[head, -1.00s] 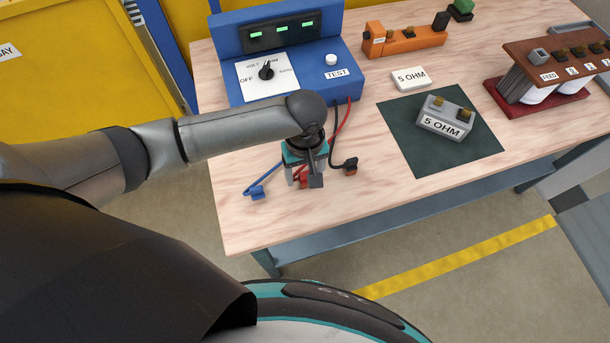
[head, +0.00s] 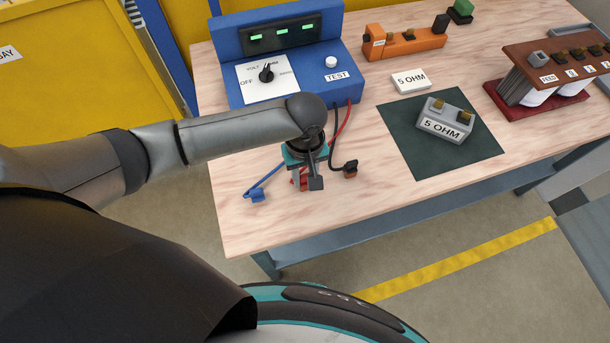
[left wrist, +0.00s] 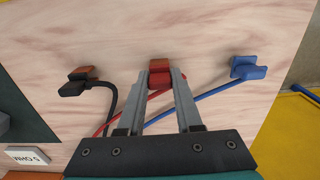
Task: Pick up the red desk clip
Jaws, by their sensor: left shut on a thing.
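The red desk clip (left wrist: 160,76) sits between the fingertips of my left gripper (left wrist: 161,78) in the left wrist view, with a red cable running back from it. In the head view my left gripper (head: 308,183) points down over the table's front part, and only a bit of the red clip (head: 297,182) shows beside the fingers. The gripper is shut on the clip. Whether the clip touches the table is hard to tell. My right gripper is not in view.
A blue clip (head: 256,194) lies left of the gripper and a black clip (head: 350,169) lies right, both on cables. The blue meter (head: 290,60) stands behind. A grey 5 OHM block (head: 446,121) rests on the dark green mat (head: 420,155) at right.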

